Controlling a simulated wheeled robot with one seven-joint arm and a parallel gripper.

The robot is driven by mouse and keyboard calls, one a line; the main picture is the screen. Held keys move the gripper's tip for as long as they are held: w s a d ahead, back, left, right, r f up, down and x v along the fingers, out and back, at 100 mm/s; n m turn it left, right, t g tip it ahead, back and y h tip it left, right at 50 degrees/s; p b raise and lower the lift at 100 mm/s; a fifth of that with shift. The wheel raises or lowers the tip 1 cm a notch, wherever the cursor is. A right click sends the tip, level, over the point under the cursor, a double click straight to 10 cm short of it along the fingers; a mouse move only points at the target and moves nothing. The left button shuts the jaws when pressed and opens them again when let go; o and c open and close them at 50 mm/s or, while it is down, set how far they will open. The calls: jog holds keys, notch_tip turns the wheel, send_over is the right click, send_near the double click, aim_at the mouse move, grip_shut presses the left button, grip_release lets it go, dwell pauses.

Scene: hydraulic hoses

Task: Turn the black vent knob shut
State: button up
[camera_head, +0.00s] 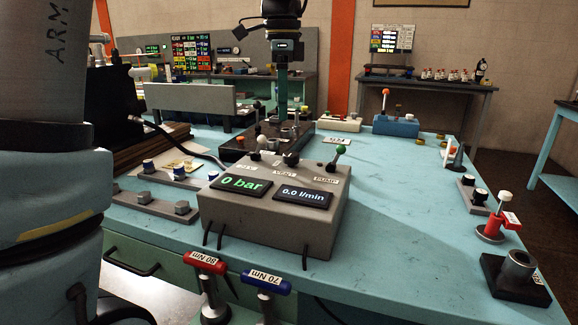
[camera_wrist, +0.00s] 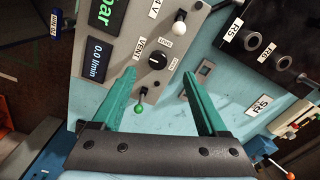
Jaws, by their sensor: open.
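The black vent knob (camera_wrist: 157,61) is a small round knob with a pale mark, on the grey panel beside the "VENT" label. I cannot tell exactly where its mark points. In the head view the knob (camera_head: 291,159) sits on top of the grey control box (camera_head: 268,222), between two levers. My gripper (camera_wrist: 159,73) is open, its two teal fingers spread on either side of the knob's place in the picture, with nothing between them. In the head view my gripper (camera_head: 283,108) hangs pointing down, seen behind the box's top. No contact with the knob shows.
A green-balled lever (camera_wrist: 140,109) and a white-balled lever (camera_wrist: 180,28) stand on the panel near the knob. The displays read "0 Bar" (camera_head: 241,184) and "0.0 l/min" (camera_head: 303,196). A dark plate with fittings (camera_head: 240,147) lies behind the box.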

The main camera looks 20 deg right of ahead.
aim_at(289, 154)
jog(key=shift+m, duration=0.5)
jog(key=f, duration=0.6)
jog(key=d+f, duration=0.1)
jog(key=f, duration=0.3)
jog(key=shift+s+f+p, duration=0.1)
jog(key=shift+s+p, duration=0.2)
jog(key=shift+p, duration=0.05)
grip_shut()
